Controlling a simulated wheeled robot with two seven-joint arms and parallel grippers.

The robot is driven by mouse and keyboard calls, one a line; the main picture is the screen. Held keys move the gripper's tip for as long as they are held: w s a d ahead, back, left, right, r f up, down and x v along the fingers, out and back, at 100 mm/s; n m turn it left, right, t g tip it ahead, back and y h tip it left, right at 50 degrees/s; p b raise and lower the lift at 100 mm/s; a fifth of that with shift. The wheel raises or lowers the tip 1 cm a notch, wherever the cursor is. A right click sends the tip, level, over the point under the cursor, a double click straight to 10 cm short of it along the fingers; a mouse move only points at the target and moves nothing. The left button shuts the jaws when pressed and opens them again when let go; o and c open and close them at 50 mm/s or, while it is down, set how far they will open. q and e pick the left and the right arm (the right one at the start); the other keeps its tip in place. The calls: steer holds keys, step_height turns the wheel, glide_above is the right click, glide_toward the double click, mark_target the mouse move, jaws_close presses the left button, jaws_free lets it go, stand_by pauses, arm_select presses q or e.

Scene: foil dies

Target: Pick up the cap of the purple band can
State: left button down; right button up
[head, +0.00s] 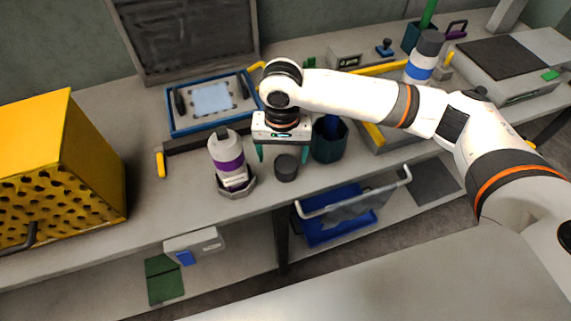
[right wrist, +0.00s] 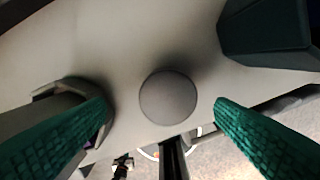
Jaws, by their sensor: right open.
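The purple band can (head: 228,153) stands uncapped in a grey holder (head: 237,190), showing a dark nozzle on top. Its dark grey round cap (head: 286,168) sits apart on the bench, to the right of the can. My right gripper (head: 282,155) is open and pointing down at the cap, with its green fingers on either side. In the right wrist view the cap (right wrist: 168,98) lies between the spread fingertips (right wrist: 162,108), with a gap on both sides. Part of the holder (right wrist: 70,90) shows at left. My left gripper is not in view.
A dark teal cup (head: 329,146) stands close to the right of the gripper. A blue-framed tray (head: 176,129) lies behind the can. A yellow perforated box (head: 85,150) is at left. A blue band can (head: 421,70) stands at the back right. The bench's front edge is near the cap.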

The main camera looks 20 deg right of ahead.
mark_target(286, 164)
steer(key=shift+s+d+f, duration=0.1)
steer(key=shift+d+f, duration=0.05)
steer(key=shift+f, duration=0.4)
steer(key=shift+d+f, duration=0.15)
steer(key=shift+f, duration=0.35)
step_height(286, 164, down, 2)
steer(key=shift+d+f, duration=0.1)
steer(key=shift+f, duration=0.3)
steer(key=shift+c, duration=0.5)
steer(key=c, duration=1)
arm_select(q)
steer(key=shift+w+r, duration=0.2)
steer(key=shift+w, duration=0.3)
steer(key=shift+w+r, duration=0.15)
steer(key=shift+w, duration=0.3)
